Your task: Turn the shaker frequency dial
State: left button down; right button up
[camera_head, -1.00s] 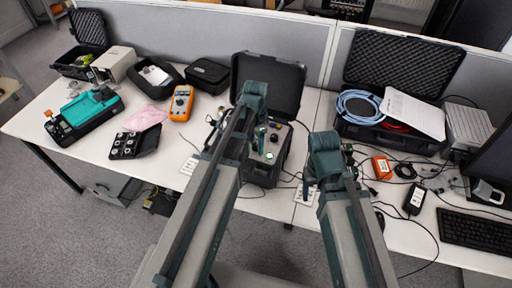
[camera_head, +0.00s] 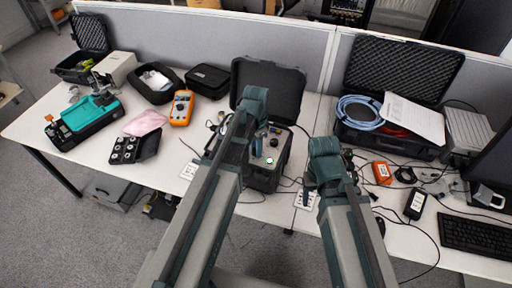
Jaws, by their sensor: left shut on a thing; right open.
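The shaker unit (camera_head: 283,158) is a dark case with its lid (camera_head: 285,90) raised, standing on the table in the middle of the head view. Its top panel carries a green-lit round part (camera_head: 269,161) and small dark knobs. My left gripper (camera_head: 259,146) is over the panel, shut on what appears to be a dial on it; my arm hides the dial and the panel's left part. My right gripper (camera_head: 309,196) is open and empty, to the right of the unit, above the table.
An orange multimeter (camera_head: 181,107), a pink cloth (camera_head: 146,122) and a teal device (camera_head: 88,118) lie on the left. An open case with a blue cable (camera_head: 360,109), an orange box (camera_head: 381,172) and loose cables are on the right. A grey partition (camera_head: 215,45) stands behind.

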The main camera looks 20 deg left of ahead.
pick_arm(q)
jog(key=n, duration=0.4)
jog(key=shift+n, duration=0.3)
jog(key=n, duration=0.4)
jog(key=shift+n, duration=0.6)
jog(key=c, duration=0.5)
grip_release()
jog(key=shift+r, duration=0.1)
notch_tip(320, 180, up, 14)
jog(key=p, duration=1.3)
jog(key=shift+f+p, duration=0.2)
jog(key=shift+p, duration=0.2)
